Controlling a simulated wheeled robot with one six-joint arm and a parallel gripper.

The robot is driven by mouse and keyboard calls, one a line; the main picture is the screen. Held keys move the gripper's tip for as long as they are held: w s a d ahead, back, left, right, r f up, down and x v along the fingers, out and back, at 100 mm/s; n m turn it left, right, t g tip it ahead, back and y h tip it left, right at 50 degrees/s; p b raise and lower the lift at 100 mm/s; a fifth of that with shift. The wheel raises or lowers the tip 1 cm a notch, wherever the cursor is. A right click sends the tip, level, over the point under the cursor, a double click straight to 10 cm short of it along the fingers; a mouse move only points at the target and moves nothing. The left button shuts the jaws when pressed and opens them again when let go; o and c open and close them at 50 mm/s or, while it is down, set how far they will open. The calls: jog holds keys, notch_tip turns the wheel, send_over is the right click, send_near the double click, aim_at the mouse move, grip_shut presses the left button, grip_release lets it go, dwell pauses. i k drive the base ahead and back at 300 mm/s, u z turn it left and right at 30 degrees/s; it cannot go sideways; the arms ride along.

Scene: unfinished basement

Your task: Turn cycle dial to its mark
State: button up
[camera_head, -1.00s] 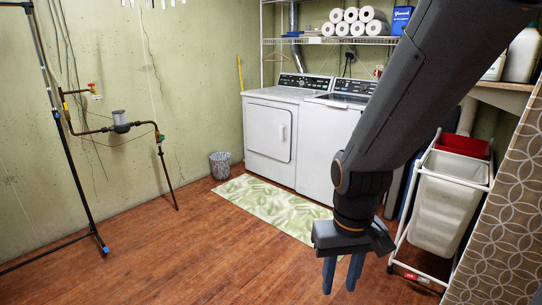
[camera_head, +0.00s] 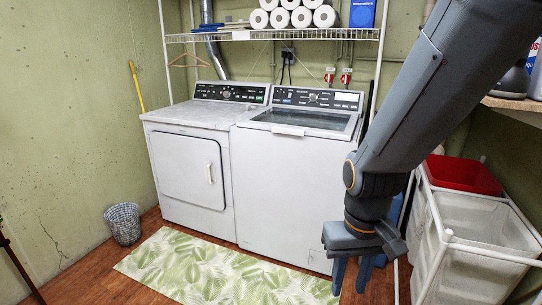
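The white dryer (camera_head: 190,185) on the left has a dark control panel (camera_head: 245,94) with a round dial (camera_head: 225,93) near its middle. The white washer (camera_head: 285,195) beside it has its own dark panel (camera_head: 318,99) with small controls. Which dial is the cycle dial, and any mark on it, are too small to tell. My gripper (camera_head: 351,280) hangs pointing down in front of the washer's right side, well below and nearer than both panels. Its two blue-grey fingers are apart, with nothing between them.
A green leaf-patterned mat (camera_head: 220,272) lies before the machines. A wicker-like wastebasket (camera_head: 123,223) stands left of the dryer. A wheeled hamper (camera_head: 470,240) with white and red bins stands at right. A wire shelf (camera_head: 280,35) with paper rolls hangs above the machines.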

aim_at(313, 97)
jog(key=z, duration=0.25)
jog(key=i, duration=1.8)
jog(key=z, duration=0.25)
